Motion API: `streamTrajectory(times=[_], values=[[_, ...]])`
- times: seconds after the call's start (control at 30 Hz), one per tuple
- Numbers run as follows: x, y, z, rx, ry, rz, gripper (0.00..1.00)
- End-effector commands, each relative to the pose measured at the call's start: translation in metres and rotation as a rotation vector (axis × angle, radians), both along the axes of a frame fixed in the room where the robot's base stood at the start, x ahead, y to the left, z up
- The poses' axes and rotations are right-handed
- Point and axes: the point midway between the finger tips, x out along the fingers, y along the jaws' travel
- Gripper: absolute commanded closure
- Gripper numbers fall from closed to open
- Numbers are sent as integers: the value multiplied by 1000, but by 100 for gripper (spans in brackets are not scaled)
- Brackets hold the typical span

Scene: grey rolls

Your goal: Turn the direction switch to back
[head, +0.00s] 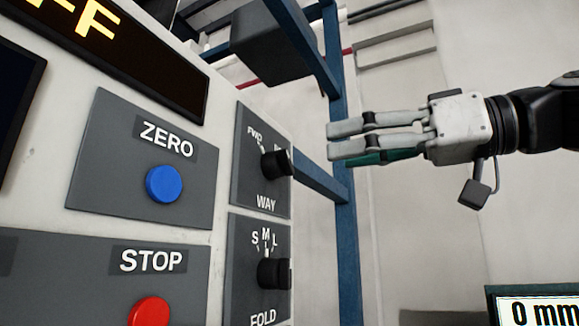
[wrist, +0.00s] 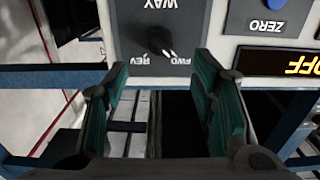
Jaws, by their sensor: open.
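The direction switch is a black rotary knob (head: 275,164) on a dark plate marked WAY, with FWD at its upper left in the head view. In the wrist view the plate is upside down, and the knob (wrist: 160,42) sits between the REV and FWD labels. Light marks show on the FWD side of the knob; I cannot tell its exact setting. My gripper (head: 332,142) is to the right of the panel, apart from the knob. Its green-padded fingers are open and empty in the wrist view (wrist: 162,72), with the knob beyond the gap between them.
The FOLD knob (head: 273,272) is just below the WAY plate. The blue ZERO button (head: 164,184) and red STOP button (head: 150,311) are on the left. A blue frame post (head: 346,225) stands behind the gripper. A display (head: 535,308) is at the lower right.

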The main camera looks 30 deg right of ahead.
Motion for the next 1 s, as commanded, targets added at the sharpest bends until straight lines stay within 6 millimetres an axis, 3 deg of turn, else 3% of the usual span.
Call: streamTrajectory(times=[0.2,0.4,0.6,0.9,0.93,1.0], values=[[37,26,-2,-2,5,-1,48],[62,45,-2,-2,4,0,48],[74,53,-1,-1,3,-1,48],[75,55,-1,0,2,-1,48],[75,55,-1,0,2,-1,50],[75,55,-1,0,2,-1,66]])
